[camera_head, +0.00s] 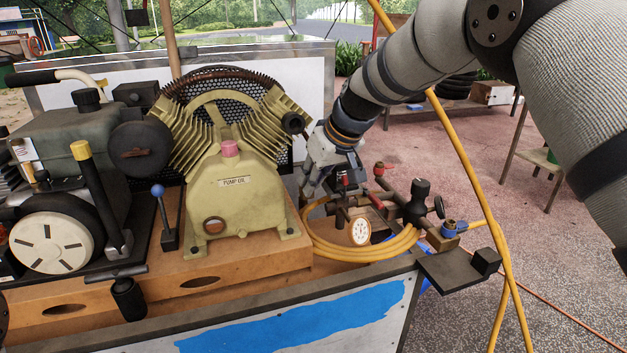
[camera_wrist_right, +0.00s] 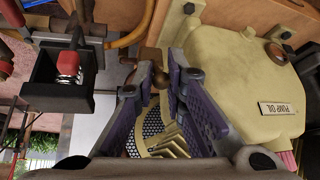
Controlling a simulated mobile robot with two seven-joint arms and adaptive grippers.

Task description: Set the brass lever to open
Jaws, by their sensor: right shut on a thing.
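My right gripper (camera_head: 308,190) reaches down beside the right side of the pump, behind the coiled yellow hose. In the right wrist view its two fingers (camera_wrist_right: 161,84) are closed around the rounded knob of a small brown, brass-looking lever (camera_wrist_right: 159,78). Most of that lever is hidden between the fingers. In the head view the lever is hidden behind the gripper and the nearby fittings, so its open or closed setting cannot be read. My left gripper is not in view.
The olive pump (camera_head: 235,190) stands close to the left of the gripper. A gauge (camera_head: 360,231), a coiled yellow hose (camera_head: 365,252) and a pipe manifold with a black knob (camera_head: 418,200) crowd its right.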

